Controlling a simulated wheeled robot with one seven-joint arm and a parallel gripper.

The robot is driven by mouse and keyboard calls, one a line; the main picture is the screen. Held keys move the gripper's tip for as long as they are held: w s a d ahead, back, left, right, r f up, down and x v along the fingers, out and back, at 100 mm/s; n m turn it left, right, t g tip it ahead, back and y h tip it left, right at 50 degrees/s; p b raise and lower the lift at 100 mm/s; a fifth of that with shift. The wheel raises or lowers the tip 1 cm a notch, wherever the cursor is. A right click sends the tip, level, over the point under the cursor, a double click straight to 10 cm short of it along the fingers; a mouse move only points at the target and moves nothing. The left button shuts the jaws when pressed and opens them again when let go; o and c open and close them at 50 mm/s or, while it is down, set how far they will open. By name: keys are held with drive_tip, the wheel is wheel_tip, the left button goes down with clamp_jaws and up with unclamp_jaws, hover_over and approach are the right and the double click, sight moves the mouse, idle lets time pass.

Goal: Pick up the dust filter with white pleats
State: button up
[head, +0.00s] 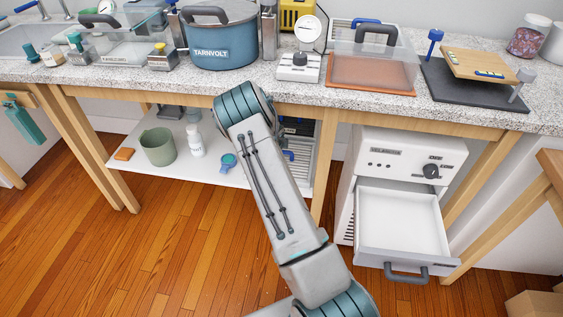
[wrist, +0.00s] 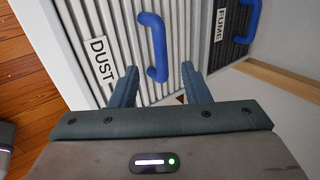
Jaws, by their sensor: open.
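The dust filter (wrist: 92,25) stands in the wrist view as a framed panel with pale grey-white pleats, a "DUST" label and a blue handle (wrist: 155,48). My gripper (wrist: 159,70) is open, with its fingers on either side of the lower part of that handle; I cannot tell whether they touch it. To the right, a fume filter (wrist: 219,58) has dark pleats, a "FUME" label and its own blue handle. In the head view my arm hides the gripper, and a pleated panel (head: 299,168) shows only partly on the low shelf.
The white low shelf (head: 225,176) also holds a green bucket (head: 158,147), a white bottle (head: 196,141) and a teal round item (head: 228,162). A wooden table leg (head: 322,170) stands right of the panel. A white cabinet's drawer (head: 401,222) is open and empty.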

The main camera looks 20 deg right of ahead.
drive_tip(key=shift+b+x, duration=0.45)
drive_tip(key=shift+x, duration=2.5)
drive_tip(key=shift+d, duration=0.1)
drive_tip(key=shift+c, duration=0.2)
clamp_jaws()
